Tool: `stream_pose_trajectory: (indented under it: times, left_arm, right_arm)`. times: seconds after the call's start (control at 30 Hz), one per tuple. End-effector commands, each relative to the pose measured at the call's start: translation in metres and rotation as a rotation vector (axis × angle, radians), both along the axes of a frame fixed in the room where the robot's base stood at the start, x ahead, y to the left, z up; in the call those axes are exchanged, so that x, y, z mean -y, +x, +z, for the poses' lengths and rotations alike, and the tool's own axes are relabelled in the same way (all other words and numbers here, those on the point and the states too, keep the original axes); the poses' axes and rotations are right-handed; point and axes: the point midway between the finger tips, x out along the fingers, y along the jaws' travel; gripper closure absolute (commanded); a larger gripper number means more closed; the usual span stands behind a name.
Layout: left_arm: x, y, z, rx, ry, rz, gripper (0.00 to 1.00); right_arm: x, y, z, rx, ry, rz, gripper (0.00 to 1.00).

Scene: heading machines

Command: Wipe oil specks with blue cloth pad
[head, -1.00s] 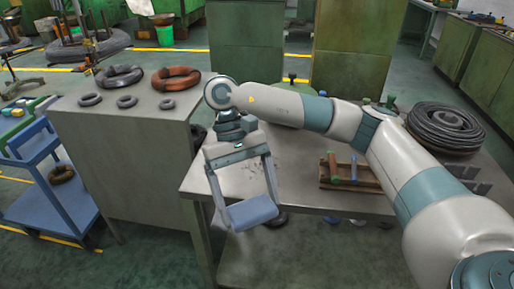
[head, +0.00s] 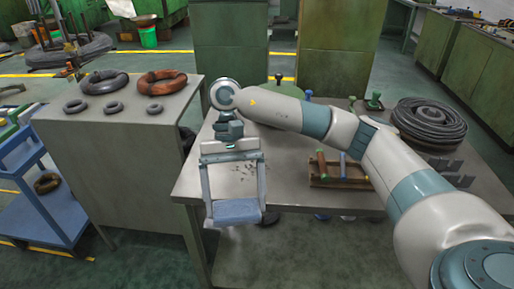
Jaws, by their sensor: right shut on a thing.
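My right gripper (head: 235,203) is shut on the blue cloth pad (head: 236,213), with one finger on each side of it. The pad appears in front of the near edge of the grey metal table (head: 290,194); its exact height over the table is hard to tell. Small dark oil specks (head: 246,180) lie on the tabletop and show between the two fingers, beyond the pad. The palm and fingers may hide some of them. My left gripper is not in view.
A wooden rack with coloured-handled tools (head: 338,182) stands right of the specks. A coil of dark wire (head: 430,122) lies at the table's right end. A grey cabinet (head: 120,130) with rings stands at left. Green-knobbed items (head: 374,101) sit at the back.

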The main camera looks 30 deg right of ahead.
Motion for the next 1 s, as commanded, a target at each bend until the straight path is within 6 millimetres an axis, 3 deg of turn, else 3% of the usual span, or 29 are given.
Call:
stream_pose_trajectory:
  times: [0.27,0.6,0.8,1.0]
  left_arm:
    - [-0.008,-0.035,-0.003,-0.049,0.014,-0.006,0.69]
    - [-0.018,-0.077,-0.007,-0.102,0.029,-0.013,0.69]
    - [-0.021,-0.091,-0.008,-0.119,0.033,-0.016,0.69]
    - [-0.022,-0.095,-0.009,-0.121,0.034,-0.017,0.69]
  right_arm:
    - [0.025,0.040,-0.002,-0.002,0.000,-0.708,0.32]
    - [0.086,0.091,0.010,0.002,0.000,-1.498,0.32]
    - [0.114,0.106,0.018,0.003,0.001,-1.748,0.32]
    - [0.123,0.111,0.020,0.002,0.001,-1.825,0.32]
